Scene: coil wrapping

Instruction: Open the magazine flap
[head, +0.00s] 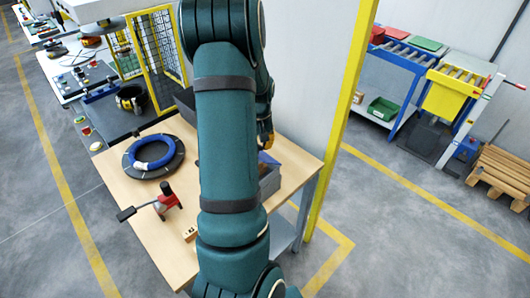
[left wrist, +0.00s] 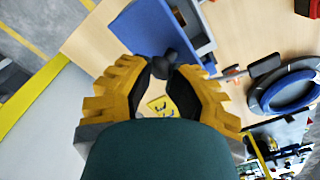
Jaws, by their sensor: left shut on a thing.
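A grey box (head: 270,181) with a blue panel (head: 266,158) stands on the wooden table, partly hidden behind my left arm. In the left wrist view the blue panel (left wrist: 150,26) is at the top, just beyond the fingers. I cannot tell for sure whether this panel is the magazine flap. My left gripper (head: 266,138) is beside the box, its yellow fingers (left wrist: 163,78) closed around a dark knob (left wrist: 162,62). What the knob joins onto is partly hidden. A yellow label (left wrist: 161,105) shows between the fingers. My right gripper is in neither view.
A blue coil (head: 151,146) lies on a dark round plate on the table (head: 150,218). A red tool (head: 167,197) with a dark handle stands nearer. A yellow post (head: 340,110) rises behind the table's right edge. A yellow mesh guard (head: 158,50) stands at the back.

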